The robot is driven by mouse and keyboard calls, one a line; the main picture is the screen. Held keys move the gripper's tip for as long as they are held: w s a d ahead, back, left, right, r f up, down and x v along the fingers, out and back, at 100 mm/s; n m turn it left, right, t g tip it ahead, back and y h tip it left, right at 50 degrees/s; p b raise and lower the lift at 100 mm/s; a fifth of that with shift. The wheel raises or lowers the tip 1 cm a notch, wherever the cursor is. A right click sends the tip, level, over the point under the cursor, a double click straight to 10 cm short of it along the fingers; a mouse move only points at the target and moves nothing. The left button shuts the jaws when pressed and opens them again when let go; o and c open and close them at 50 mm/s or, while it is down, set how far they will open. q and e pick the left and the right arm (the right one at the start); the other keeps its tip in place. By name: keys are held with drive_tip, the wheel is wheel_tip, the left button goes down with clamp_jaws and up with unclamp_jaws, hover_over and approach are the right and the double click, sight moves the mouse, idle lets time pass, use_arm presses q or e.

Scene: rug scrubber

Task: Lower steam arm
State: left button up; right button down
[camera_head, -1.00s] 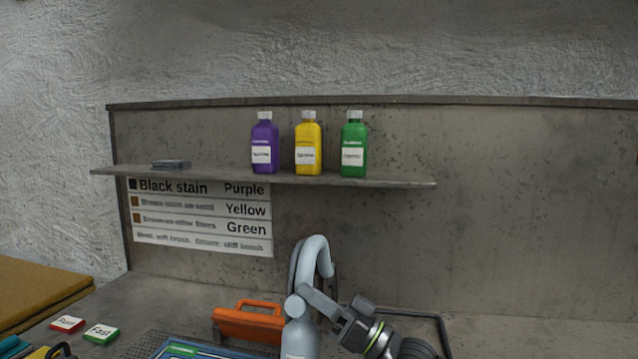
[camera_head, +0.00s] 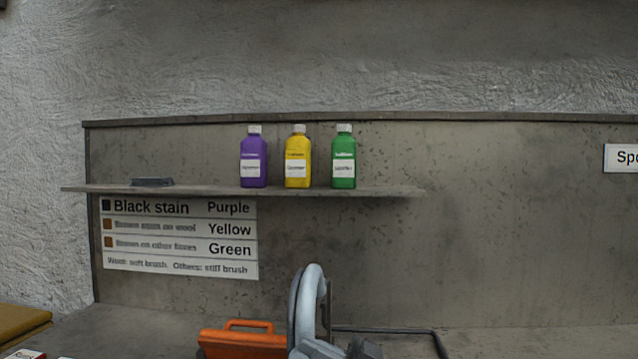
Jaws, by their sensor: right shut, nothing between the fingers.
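My right gripper (camera_head: 318,348) is at the bottom edge, in front of the tube's lower part. It is shut and empty, only partly in view. I cannot tell whether it touches the tube. My left gripper is not in view.
An orange handled item (camera_head: 243,340) stands left of the tube, and a dark bent rod (camera_head: 395,331) runs to its right. A shelf (camera_head: 380,191) holds purple (camera_head: 253,160), yellow (camera_head: 298,160) and green (camera_head: 344,160) bottles. A stain chart (camera_head: 180,238) hangs below.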

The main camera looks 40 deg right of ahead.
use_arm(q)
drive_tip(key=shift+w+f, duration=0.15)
use_arm(e)
drive_tip(key=shift+s+a+f+n+g+y, duration=0.15)
drive_tip(key=shift+s+f+n+g+y, duration=0.15)
drive_tip(key=shift+f+n, duration=0.25)
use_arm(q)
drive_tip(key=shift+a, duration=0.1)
use_arm(e)
drive_tip(key=shift+r, duration=0.1)
wheel_tip(320, 180, up, 4)
drive_tip(key=s+p, duration=0.1)
drive_tip(key=p, duration=0.4)
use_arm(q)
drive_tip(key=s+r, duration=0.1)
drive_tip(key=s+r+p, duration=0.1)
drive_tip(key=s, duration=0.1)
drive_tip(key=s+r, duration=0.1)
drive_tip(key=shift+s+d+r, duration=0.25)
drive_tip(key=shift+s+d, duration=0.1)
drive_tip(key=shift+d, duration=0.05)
use_arm(e)
drive_tip(key=v, duration=0.9)
drive_tip(key=shift+s+d, duration=0.3)
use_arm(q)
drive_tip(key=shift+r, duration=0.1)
